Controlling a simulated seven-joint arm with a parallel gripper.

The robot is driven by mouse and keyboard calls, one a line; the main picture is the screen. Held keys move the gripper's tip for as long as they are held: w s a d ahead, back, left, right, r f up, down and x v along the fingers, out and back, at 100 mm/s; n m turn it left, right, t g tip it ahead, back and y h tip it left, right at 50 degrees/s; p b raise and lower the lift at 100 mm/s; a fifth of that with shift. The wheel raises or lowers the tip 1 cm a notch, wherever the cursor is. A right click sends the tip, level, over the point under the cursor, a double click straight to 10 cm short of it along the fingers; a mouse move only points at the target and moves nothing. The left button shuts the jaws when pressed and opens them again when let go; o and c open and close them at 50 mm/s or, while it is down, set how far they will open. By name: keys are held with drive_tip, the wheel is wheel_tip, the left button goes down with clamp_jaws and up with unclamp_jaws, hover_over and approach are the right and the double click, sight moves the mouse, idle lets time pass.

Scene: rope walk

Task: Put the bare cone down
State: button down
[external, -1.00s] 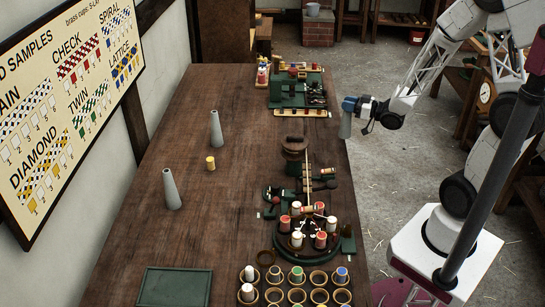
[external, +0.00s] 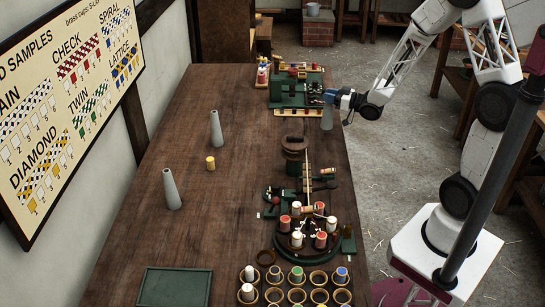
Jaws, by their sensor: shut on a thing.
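My gripper (external: 331,97) is at the far right part of the wooden table, by its right edge. It is shut on a bare grey cone (external: 327,119), which hangs narrow end up below the jaws. I cannot tell whether the cone's base touches the table. Two more bare grey cones stand upright on the left half of the table: one farther back (external: 215,128) and one nearer (external: 172,189).
A green machine (external: 287,92) stands just left of the held cone. A yellow spool (external: 210,163) stands between the standing cones. A dark reel (external: 294,152), a round rack with spools (external: 301,246) and brass cups (external: 297,290) line the right side. The table's left middle (external: 240,210) is mostly clear.

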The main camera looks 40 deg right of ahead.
drive_tip(key=shift+f, duration=1.9)
drive_tip(key=c, duration=0.8)
unclamp_jaws()
drive_tip(key=shift+r, duration=0.2)
drive_tip(key=v, duration=1.2)
drive_tip(key=shift+w, duration=0.1)
